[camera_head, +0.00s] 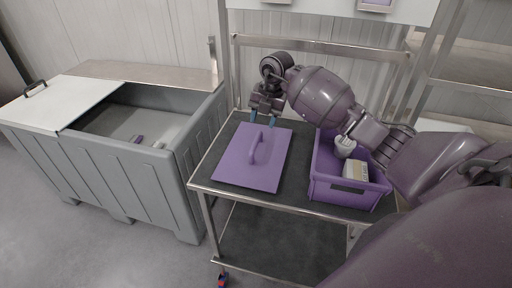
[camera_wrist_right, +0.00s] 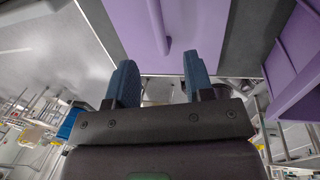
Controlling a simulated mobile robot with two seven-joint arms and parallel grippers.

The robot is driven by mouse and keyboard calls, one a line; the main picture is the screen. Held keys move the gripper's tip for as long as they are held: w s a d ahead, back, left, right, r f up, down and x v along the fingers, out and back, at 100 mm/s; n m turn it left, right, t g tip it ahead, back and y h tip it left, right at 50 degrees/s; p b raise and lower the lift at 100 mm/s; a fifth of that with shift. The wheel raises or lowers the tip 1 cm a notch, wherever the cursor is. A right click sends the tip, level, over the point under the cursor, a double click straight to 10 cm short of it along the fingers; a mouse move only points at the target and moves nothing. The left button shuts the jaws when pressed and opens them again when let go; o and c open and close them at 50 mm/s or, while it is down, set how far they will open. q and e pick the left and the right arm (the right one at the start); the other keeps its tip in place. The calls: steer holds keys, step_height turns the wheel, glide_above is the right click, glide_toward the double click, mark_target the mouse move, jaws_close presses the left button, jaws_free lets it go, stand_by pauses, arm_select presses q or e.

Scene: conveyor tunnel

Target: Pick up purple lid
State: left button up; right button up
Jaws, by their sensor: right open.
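The purple lid (camera_head: 238,165) lies flat on the dark top of the cart, with a raised bar handle (camera_head: 257,147) on it. In the right wrist view the lid (camera_wrist_right: 200,30) fills the top, its handle (camera_wrist_right: 159,28) just beyond the fingers. My right gripper (camera_head: 262,119) hangs at the lid's far edge, near the far end of the handle. Its two blue fingers (camera_wrist_right: 157,85) are apart with nothing between them. My left gripper shows in neither view.
A purple crate (camera_head: 345,190) holding a white cup (camera_head: 344,146) and a box (camera_head: 355,171) stands right of the lid. A grey bin (camera_head: 120,160) with a partly open top stands left of the cart. Metal rails (camera_head: 320,46) rise behind the cart.

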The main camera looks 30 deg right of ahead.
mark_target(256, 140)
steer(key=f, duration=0.2)
steer(key=a+f, duration=0.1)
steer(key=f, duration=0.1)
steer(key=shift+w+f, duration=0.1)
steer(key=shift+w, duration=0.05)
steer(key=shift+w+a+f+p, duration=0.1)
steer(key=shift+w+f, duration=0.15)
steer(key=shift+f, duration=0.75)
steer(key=shift+w+a+f+p, duration=0.15)
steer(key=shift+w+f, duration=0.1)
steer(key=shift+f, duration=0.7)
steer(key=shift+w+f+p, duration=0.1)
steer(key=shift+w+f, duration=0.15)
steer(key=shift+f, duration=0.75)
jaws_close()
